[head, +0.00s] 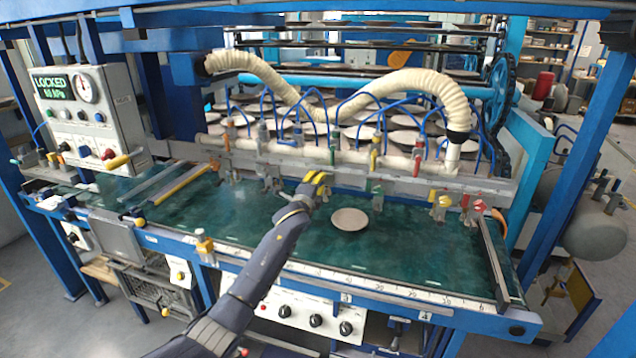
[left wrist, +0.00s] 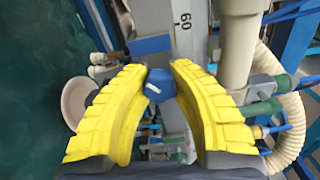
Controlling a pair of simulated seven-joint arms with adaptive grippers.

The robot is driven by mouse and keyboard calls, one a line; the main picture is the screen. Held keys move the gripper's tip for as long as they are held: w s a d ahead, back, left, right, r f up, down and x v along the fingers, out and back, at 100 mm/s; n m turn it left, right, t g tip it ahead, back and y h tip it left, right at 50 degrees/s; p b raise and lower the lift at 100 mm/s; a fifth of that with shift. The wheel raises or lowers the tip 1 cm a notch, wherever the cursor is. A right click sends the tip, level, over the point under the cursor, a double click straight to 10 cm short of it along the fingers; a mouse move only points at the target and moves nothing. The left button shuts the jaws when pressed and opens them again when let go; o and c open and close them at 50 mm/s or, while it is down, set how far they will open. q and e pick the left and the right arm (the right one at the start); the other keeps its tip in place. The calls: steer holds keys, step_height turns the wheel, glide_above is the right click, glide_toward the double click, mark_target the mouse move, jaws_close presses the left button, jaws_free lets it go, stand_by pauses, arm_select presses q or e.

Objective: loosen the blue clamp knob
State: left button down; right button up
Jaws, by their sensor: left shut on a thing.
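The blue clamp knob (left wrist: 159,86) sits between my left gripper's yellow fingertips in the left wrist view. A small white mark crosses its face. My left gripper (left wrist: 161,72) is shut on it, one finger at each side. In the head view my left gripper (head: 318,180) reaches the front of the grey rail (head: 400,183), and the knob is hidden behind the fingers. The rail also shows in the left wrist view, with a "60" mark on it. My right gripper is in neither view.
A pale round plate (head: 350,219) lies on the green bed (head: 250,225) right of my gripper. Clamps with red, yellow and green handles line the rail. Cream hoses (head: 430,87) arch above it. A control box (head: 85,105) reads "LOCKED". The bed's front is clear.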

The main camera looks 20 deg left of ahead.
arm_select(q)
steer(key=n, duration=0.4)
steer(key=shift+a+n, duration=0.15)
steer(key=shift+n, duration=0.15)
steer(key=n, duration=0.3)
steer(key=shift+n, duration=0.4)
steer(key=n, duration=0.4)
steer(key=shift+f, duration=0.1)
steer(key=shift+f+n, duration=0.1)
steer(key=shift+n, duration=1.5)
steer(key=shift+d+f+n, duration=0.1)
steer(key=shift+d+n, duration=0.1)
steer(key=shift+n, duration=0.1)
steer(key=c, duration=1.5)
jaws_free()
steer(key=o, duration=0.5)
steer(key=shift+c, duration=0.2)
steer(key=shift+s, duration=0.1)
steer(key=s, duration=1.1)
steer(key=shift+s+a, duration=0.15)
steer(key=shift+s, duration=0.25)
